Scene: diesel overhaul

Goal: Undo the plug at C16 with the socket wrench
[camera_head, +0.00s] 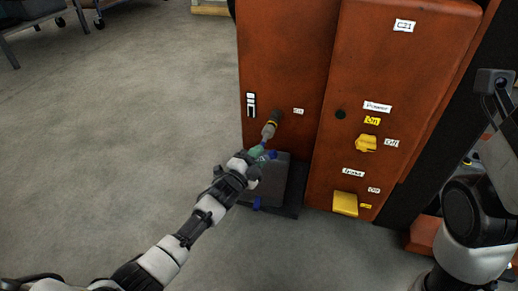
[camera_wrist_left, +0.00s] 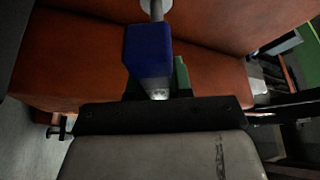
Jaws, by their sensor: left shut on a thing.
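My left gripper (camera_head: 262,155) is shut on the socket wrench, whose blue handle (camera_wrist_left: 148,52) fills the upper middle of the left wrist view. The wrench's grey shaft runs up from the handle. In the head view the wrench's socket end (camera_head: 270,127) points up at the orange cabinet front, just left of a small white label (camera_head: 298,111) too small to read surely. The plug is not distinctly visible; the socket end hides that spot, and I cannot tell whether they touch. My right arm shows at the right edge, but its gripper is out of view.
The orange cabinet (camera_head: 285,60) stands ahead. A dark box (camera_head: 285,185) stands low behind my left gripper. The grey floor (camera_head: 110,130) at left is clear.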

